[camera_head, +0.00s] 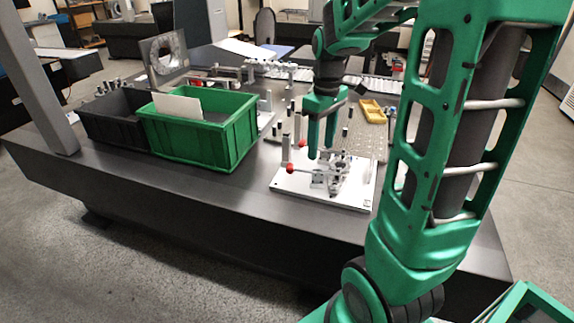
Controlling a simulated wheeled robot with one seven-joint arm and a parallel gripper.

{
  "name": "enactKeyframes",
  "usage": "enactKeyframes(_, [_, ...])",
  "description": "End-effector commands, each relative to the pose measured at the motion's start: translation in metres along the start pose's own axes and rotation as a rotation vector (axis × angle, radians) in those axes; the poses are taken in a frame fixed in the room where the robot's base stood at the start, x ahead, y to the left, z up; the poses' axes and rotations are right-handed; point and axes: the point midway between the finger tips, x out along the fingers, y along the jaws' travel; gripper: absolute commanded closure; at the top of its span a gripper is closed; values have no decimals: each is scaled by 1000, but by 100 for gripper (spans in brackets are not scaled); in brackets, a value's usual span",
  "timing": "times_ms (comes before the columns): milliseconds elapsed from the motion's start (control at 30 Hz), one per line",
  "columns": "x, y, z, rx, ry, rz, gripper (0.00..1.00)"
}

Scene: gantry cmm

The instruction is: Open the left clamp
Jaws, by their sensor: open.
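A white fixture plate (340,200) lies on the dark table near its front edge. A metal clamp (322,179) sits on it, with a red-tipped handle (290,169) reaching to the left. A second red tip (302,143) shows farther back; I cannot tell which clamp it belongs to. My green gripper (321,150) points down over the back of the plate, just behind and above the front clamp. Its two fingers are apart, with nothing seen between them. The fingertips partly overlap the metal parts behind, so contact cannot be judged.
A green bin (208,146) with a white sheet and a dark bin (100,128) stand to the left. A yellow tray (373,111) lies behind right. Several upright metal posts stand around the plate. Bare dark table (225,190) lies between the bins and the plate.

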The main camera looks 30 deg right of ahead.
Motion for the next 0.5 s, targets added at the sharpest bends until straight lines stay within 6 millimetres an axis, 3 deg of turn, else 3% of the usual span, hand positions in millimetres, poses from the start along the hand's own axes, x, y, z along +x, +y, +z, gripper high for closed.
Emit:
enactKeyframes(33, [7, 8, -21, -79, -7, -1, 48])
enactKeyframes(200, [28, 28, -83, -355, -7, 1, 48])
enactKeyframes(333, [43, 37, -117, -514, -7, 1, 48])
enactKeyframes(500, [55, 42, -140, -625, -7, 1, 48])
